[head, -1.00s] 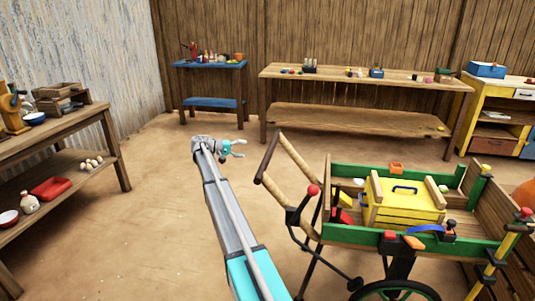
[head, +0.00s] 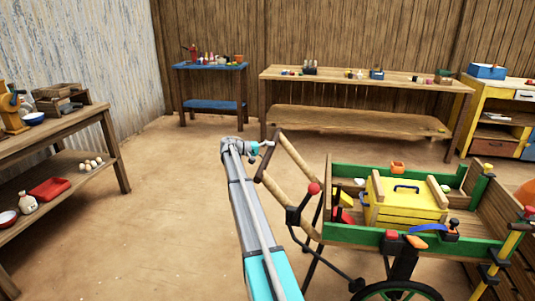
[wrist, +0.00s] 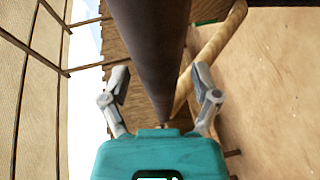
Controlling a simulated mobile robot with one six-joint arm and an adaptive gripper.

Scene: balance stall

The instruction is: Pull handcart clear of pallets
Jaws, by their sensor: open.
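The handcart (head: 345,233) stands at the right in the head view, with green rails, a wooden bed and a spoked wheel. Its wooden handle (head: 290,150) rises at the left end and ends in a dark grip bar (head: 263,166). My gripper (head: 268,144) is open at the upper end of that bar. In the wrist view the dark grip bar (wrist: 155,50) runs between the two fingers of my gripper (wrist: 163,80), which stand apart on either side of it. I cannot tell whether they touch it. No pallets can be made out.
The cart carries a yellow crate (head: 393,211) and small items. A wooden table (head: 85,120) stands at the left, a blue table (head: 210,66) and a long bench (head: 360,80) at the back. The floor (head: 150,220) left of the cart is clear.

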